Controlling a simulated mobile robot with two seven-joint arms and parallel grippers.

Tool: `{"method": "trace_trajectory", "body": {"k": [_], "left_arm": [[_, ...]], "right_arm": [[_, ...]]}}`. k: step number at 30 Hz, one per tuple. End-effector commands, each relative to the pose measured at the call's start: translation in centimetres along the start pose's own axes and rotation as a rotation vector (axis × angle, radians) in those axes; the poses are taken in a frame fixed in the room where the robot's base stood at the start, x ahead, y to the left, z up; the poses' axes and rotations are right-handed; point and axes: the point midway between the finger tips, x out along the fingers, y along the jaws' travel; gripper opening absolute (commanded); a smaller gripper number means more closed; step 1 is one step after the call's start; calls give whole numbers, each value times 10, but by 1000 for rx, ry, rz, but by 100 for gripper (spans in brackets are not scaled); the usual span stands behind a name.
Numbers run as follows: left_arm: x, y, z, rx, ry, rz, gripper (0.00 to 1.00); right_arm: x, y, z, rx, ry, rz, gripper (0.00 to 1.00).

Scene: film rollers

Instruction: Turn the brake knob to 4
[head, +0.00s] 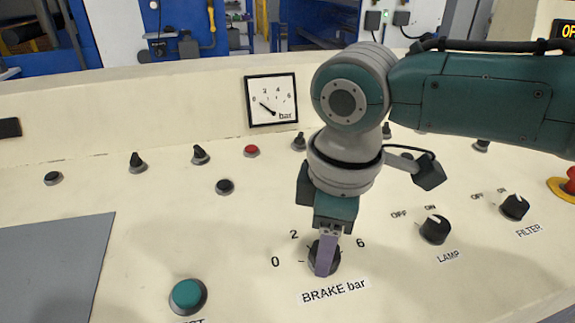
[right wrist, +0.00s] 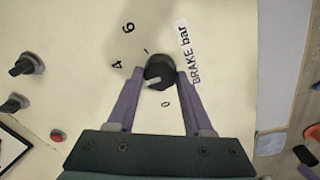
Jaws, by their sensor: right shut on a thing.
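The black brake knob (head: 329,270) sits above the "BRAKE bar" label on the cream panel. My right gripper (head: 323,262) reaches down onto it, its purple fingers shut on its sides. In the right wrist view the knob (right wrist: 160,68) is between the fingertips (right wrist: 160,76). Its white pointer mark faces lower left there, between the 4 and the 0. The 2 is hidden in that view; in the head view the 4 is hidden behind my gripper. The bar gauge (head: 272,99) has its needle pointing up left, near the low end. My left gripper is out of view.
The lamp knob (head: 435,230) and filter knob (head: 515,207) are to the right. A green button (head: 187,296) is at front left. Small switches and a red button (head: 251,151) line the back. A red emergency knob (head: 571,180) is at the right edge.

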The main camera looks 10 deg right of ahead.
Motion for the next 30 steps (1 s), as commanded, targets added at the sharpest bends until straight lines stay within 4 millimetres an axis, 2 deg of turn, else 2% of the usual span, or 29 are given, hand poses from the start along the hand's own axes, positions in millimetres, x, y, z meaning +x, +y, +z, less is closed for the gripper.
{"method": "trace_trajectory", "body": {"k": [1, 3, 12, 21, 30], "left_arm": [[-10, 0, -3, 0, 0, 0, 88], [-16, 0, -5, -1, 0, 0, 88], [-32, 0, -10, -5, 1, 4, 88], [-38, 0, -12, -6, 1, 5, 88], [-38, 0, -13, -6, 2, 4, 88]], "right_arm": [[-5, -1, -1, 41, -1, -5, 0], [-5, -1, 0, 100, -1, -5, 0], [-3, 0, 0, 301, -1, -4, 0], [-1, 0, -1, 398, 2, -3, 0], [-1, 0, -1, 414, 2, -2, 0]]}}
